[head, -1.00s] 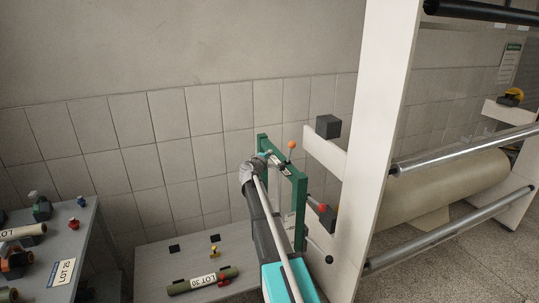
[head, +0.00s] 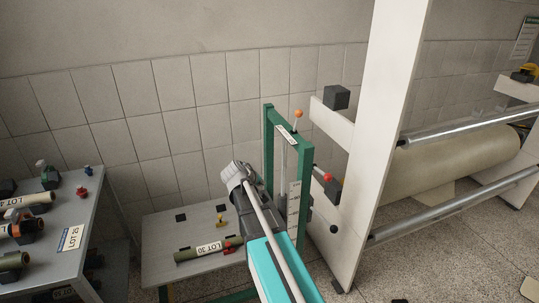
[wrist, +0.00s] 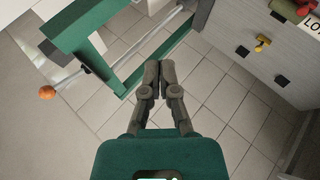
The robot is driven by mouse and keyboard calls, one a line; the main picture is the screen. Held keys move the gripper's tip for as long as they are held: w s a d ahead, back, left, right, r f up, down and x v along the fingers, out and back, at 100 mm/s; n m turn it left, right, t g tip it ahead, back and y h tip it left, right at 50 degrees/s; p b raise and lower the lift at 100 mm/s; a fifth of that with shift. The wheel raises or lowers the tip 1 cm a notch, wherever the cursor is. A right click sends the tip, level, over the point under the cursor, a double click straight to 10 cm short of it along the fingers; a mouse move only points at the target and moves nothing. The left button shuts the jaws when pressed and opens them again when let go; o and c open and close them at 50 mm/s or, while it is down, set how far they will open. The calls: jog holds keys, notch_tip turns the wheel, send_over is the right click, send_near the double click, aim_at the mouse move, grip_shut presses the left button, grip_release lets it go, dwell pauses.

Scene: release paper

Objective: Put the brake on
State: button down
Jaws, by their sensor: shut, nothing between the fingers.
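A green frame (head: 307,200) stands by the white machine, with an orange ball knob (head: 297,114) on a rod at its top. The knob also shows at the left of the wrist view (wrist: 47,92), well apart from my fingers. A red knob (head: 318,168) sits on a short rod at a dark block on the machine. I cannot tell which knob belongs to the brake. My gripper (wrist: 153,76) is shut and empty, over floor tiles and beside the green frame. In the head view my arm hides its fingers.
A white machine upright (head: 383,130) stands right of the frame, with metal rollers (head: 470,124) and a large paper roll (head: 435,165). A low table (head: 165,228) holds a tube labelled LOT 30 (head: 195,251). A grey table (head: 85,235) with parts stands at the left.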

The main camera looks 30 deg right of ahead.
jog(key=s+a+f+g+y+b, duration=0.1)
jog(key=s+a+f+y, duration=0.3)
jog(key=s+a, duration=0.5)
jog(key=s+a+f+m+g+y, duration=0.1)
jog(key=s+a+f+g+y, duration=0.2)
jog(key=s+a, duration=0.7)
jog(key=shift+s+a+f+g+y+b, duration=0.3)
jog(key=shift+a+f+y+b, duration=0.1)
jog(key=shift+a+f+y, duration=0.15)
jog(key=shift+d, duration=0.1)
